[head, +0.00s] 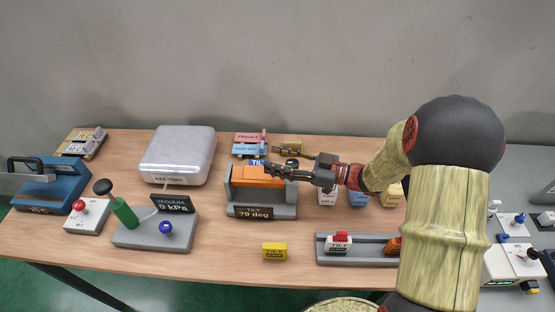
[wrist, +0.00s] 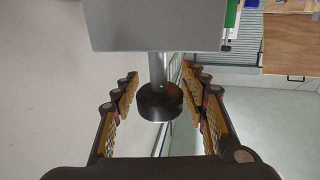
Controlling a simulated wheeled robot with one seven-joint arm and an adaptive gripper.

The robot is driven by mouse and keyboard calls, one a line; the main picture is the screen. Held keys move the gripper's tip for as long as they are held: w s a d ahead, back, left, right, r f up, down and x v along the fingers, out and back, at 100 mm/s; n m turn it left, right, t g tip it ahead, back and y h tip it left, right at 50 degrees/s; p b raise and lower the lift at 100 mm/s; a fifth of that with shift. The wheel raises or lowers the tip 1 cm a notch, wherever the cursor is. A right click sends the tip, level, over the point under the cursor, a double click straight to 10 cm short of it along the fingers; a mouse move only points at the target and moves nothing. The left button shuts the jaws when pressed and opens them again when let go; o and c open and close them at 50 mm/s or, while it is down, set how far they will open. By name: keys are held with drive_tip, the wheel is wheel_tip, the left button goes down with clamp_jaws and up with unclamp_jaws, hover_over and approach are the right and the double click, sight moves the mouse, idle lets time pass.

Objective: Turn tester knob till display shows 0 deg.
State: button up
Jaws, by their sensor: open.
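The tilt tester (head: 262,211) is a grey cradle with an orange block (head: 254,179) in it, standing mid-table. Its display (head: 254,213) reads TILT 70 deg. My gripper (head: 286,169) reaches in from the right at the tester's upper right side. In the wrist view, a dark round knob (wrist: 160,102) on a grey shaft (wrist: 157,68) sticks out of a grey body (wrist: 155,25). My open gripper (wrist: 159,78) has one finger on each side of the knob and shaft, with gaps visible on both sides. In the head view the knob is hard to tell from my gripper.
The vacuum unit (head: 150,238) with a green handle and blue knob stands left of the tester. A yellow block (head: 274,251) lies in front. A grey rail (head: 360,258) with a TILT slider is at front right. A silver case (head: 178,153) stands behind left.

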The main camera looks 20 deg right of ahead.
drive_tip(key=shift+c, duration=0.9)
clamp_jaws()
